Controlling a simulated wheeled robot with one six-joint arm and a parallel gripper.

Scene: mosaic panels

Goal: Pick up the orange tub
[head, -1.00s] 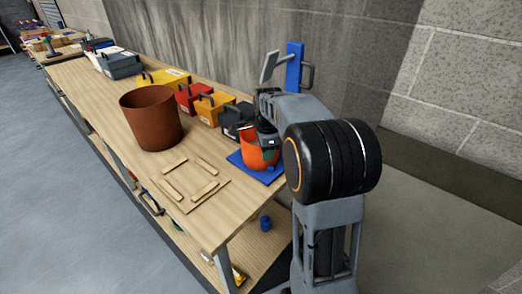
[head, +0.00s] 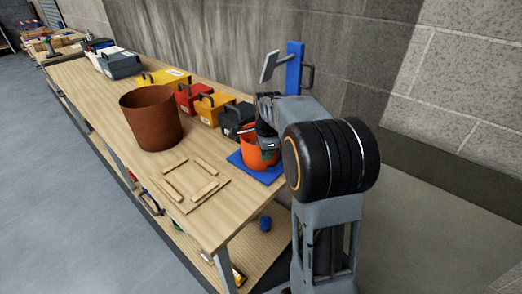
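The orange tub (head: 255,161) stands upright on a blue mat (head: 237,160) near the right end of the wooden bench. Something dark and greenish shows inside its top. My gripper (head: 268,150) is at the tub's upper right rim, coming down from above. My gripper's body hides part of the tub, and the fingers are too small and covered to show whether they are open or shut on the rim.
A large brown bucket (head: 151,118) stands left of the tub. A wooden frame (head: 190,181) lies in front on the bench (head: 222,225). Dark, yellow and red toolboxes (head: 214,108) line the back. A blue post (head: 294,68) rises behind my arm.

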